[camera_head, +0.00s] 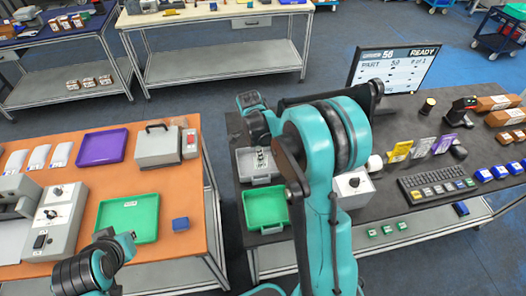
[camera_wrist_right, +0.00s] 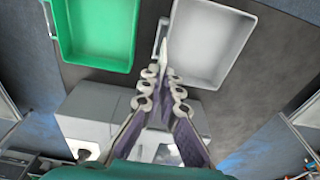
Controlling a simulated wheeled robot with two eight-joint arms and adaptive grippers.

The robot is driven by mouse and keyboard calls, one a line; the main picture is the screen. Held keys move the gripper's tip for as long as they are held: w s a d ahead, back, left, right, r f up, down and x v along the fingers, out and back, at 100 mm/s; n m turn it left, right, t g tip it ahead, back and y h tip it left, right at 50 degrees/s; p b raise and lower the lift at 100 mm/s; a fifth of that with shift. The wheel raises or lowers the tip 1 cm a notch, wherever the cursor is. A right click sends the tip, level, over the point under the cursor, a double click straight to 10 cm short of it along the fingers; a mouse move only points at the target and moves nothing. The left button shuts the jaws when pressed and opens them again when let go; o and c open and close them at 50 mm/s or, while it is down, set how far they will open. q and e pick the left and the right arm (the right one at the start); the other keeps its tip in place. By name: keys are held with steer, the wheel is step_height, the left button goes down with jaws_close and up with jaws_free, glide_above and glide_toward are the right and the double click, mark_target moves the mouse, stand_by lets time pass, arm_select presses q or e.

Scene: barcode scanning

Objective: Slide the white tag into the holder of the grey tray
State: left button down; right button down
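The grey tray (camera_head: 247,172) lies on the dark table, behind a green tray; it also shows in the right wrist view (camera_wrist_right: 215,45). My right gripper (camera_head: 261,157) points down at the tray's side. In the right wrist view, its fingers (camera_wrist_right: 163,78) close together on a thin, pale piece, which looks like the white tag (camera_wrist_right: 164,50) seen edge-on. The piece stands close beside the tray's left rim, by a light holder frame (camera_wrist_right: 158,35). Whether it is inside the holder I cannot tell. My left gripper (camera_head: 126,239) is over the orange table, its fingers too small to judge.
A green tray (camera_head: 265,207) sits beside the grey one. A white box (camera_head: 354,187), a keyboard (camera_head: 437,186) and standing yellow (camera_head: 399,152), pale (camera_head: 422,149) and purple (camera_head: 444,144) cards are to the right. The orange table (camera_head: 190,245) holds trays and devices.

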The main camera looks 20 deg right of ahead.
mark_target(260, 167)
steer(key=shift+a+f, duration=0.1)
steer(key=shift+f, duration=0.2)
steer(key=shift+w+d+f+b, duration=0.1)
steer(key=shift+d+f+b, duration=0.1)
steer(key=shift+f+b, duration=0.65)
step_height(260, 167, down, 2)
steer(key=shift+a+b, duration=0.1)
steer(key=shift+b, duration=0.35)
steer(key=shift+f+b, duration=1.4)
steer(key=shift+f, duration=0.2)
steer(key=c, duration=2.2)
jaws_free()
steer(key=o, duration=0.6)
steer(key=shift+c, duration=0.2)
steer(key=shift+r, duration=0.1)
steer(key=r, duration=0.8)
steer(key=a+r, duration=0.1)
steer(key=r, duration=0.2)
steer(key=shift+w+a+r, duration=0.1)
steer(key=shift+r, duration=0.3)
